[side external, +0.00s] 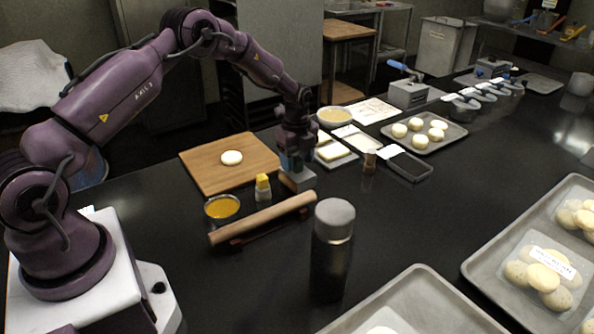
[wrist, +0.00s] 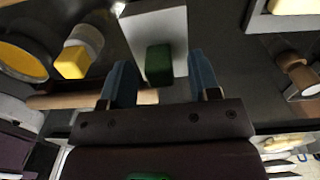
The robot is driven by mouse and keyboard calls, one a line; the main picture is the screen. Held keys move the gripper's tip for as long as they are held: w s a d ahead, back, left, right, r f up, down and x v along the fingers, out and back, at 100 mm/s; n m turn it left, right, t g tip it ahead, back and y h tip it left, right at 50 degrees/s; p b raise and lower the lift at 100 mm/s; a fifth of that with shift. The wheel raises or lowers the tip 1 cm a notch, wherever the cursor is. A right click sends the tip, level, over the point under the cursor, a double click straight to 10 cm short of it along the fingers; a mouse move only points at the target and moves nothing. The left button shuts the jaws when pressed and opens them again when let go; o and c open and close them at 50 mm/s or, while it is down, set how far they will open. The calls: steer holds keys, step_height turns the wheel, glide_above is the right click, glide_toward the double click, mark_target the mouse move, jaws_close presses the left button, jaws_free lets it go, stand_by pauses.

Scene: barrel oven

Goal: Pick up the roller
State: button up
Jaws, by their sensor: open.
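The roller (side external: 262,217) is a pale wooden rolling pin. It lies slantwise on a dark reddish rest (side external: 262,232) on the black counter. My gripper (side external: 297,168) is above the counter, beyond the roller's right end, and apart from it. In the wrist view my gripper (wrist: 162,75) has its two blue fingers spread. A pale block (wrist: 155,25) with a dark green part (wrist: 158,64) shows between and beyond them; I cannot tell if they touch it. The roller also shows in the wrist view (wrist: 65,101), partly hidden behind the fingers.
A bowl of yellow liquid (side external: 222,207) and a yellow-topped jar (side external: 263,187) stand just behind the roller. A dark cylinder with a grey lid (side external: 333,250) stands near its right end. A wooden board (side external: 205,172) with dough lies behind. Trays (side external: 420,300) fill the front right.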

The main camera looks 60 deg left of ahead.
steer(key=shift+f, duration=0.55)
steer(key=c, duration=0.9)
steer(key=shift+c, duration=0.2)
steer(key=shift+r, duration=0.2)
